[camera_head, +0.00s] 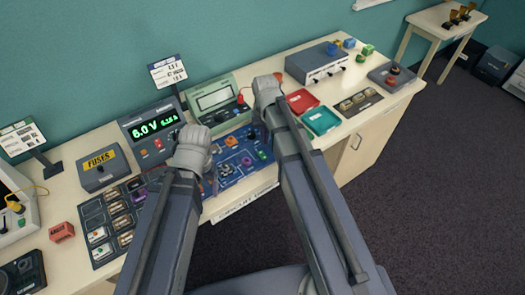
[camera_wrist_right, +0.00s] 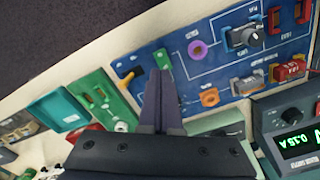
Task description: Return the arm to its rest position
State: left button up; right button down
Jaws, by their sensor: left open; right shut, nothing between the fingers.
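My left arm reaches in from the bottom left of the head view. Its gripper (camera_head: 211,180) is mostly hidden behind the wrist, by the left edge of the blue circuit board (camera_head: 240,158); it is open. My right arm reaches over the board's right side, and its gripper is hidden behind the arm in the head view. In the right wrist view the right gripper's fingers (camera_wrist_right: 162,82) are together, with nothing between them.
A power supply (camera_head: 152,131) reading 6.0 V and a green meter (camera_head: 214,97) stand behind the board. A red tray (camera_head: 301,101) and a teal tray (camera_head: 321,120) lie right of my right arm. A fuses box (camera_head: 101,168) stands left. Dark floor is open at right.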

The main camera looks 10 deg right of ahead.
jog(key=shift+r, duration=0.3)
jog(key=s+a+f+n+h+b, duration=0.1)
jog(key=s+a+n, duration=0.4)
jog(key=s+a, duration=0.5)
jog(key=s+f+b, duration=0.1)
jog(key=s, duration=0.3)
jog(key=shift+s+a+n, duration=0.15)
jog(key=shift+a+n, duration=0.1)
jog(key=shift+n, duration=0.15)
jog(key=shift+f, duration=0.1)
